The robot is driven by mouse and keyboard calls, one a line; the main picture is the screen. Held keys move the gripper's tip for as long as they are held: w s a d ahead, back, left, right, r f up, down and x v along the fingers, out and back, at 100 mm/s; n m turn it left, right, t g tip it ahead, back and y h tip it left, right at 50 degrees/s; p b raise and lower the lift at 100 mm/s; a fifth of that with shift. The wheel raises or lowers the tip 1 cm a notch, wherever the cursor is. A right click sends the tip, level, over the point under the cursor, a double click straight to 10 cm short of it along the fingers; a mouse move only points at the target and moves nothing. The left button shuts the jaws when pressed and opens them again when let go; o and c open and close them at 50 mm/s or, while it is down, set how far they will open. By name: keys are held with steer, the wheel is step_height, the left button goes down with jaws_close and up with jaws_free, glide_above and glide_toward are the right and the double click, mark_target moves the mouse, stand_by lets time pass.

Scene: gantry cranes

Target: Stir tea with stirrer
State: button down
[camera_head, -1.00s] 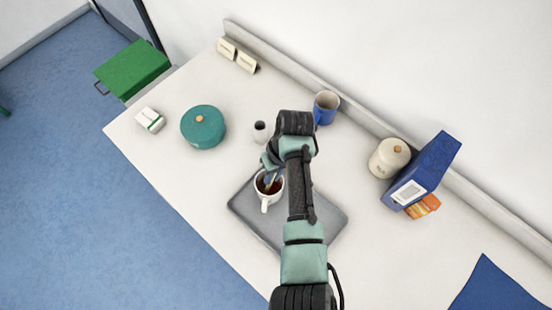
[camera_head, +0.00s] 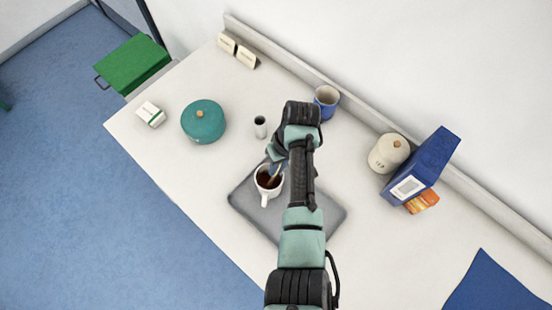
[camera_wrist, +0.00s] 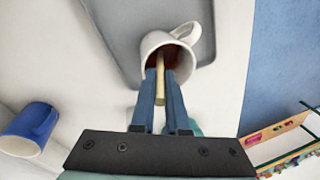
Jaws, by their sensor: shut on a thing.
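A white mug (camera_head: 268,194) of dark tea (camera_head: 265,179) stands upright on the left part of a grey tray (camera_head: 257,218). It also shows in the wrist view (camera_wrist: 186,36), its handle pointing away from my gripper. My gripper (camera_wrist: 163,78) is shut on a thin wooden stirrer (camera_wrist: 160,88). In the wrist view the stirrer runs from between the blue fingers into the mug's mouth. Its lower end is hidden in the mug. In the head view the stirrer (camera_head: 273,181) stands tilted in the mug, with my gripper just above the rim.
A small white container (camera_head: 260,127) and a blue mug (camera_head: 327,99) stand behind the tray. A teal lidded pot (camera_head: 203,122) is at left. A cream jar (camera_head: 388,154) and a blue binder (camera_head: 424,169) stand at right by the wall. The table's front left is clear.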

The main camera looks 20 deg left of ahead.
steer(key=shift+r, duration=0.1)
steer(key=p+v, duration=0.4)
steer(key=shift+s+r, duration=0.1)
steer(key=shift+r, duration=0.3)
steer(key=v, duration=0.4)
steer(key=shift+d+r, duration=0.15)
steer(key=shift+r, duration=0.2)
stand_by(0.7)
steer(key=v, duration=0.5)
steer(key=shift+s+a, duration=0.25)
steer(key=shift+a, duration=0.2)
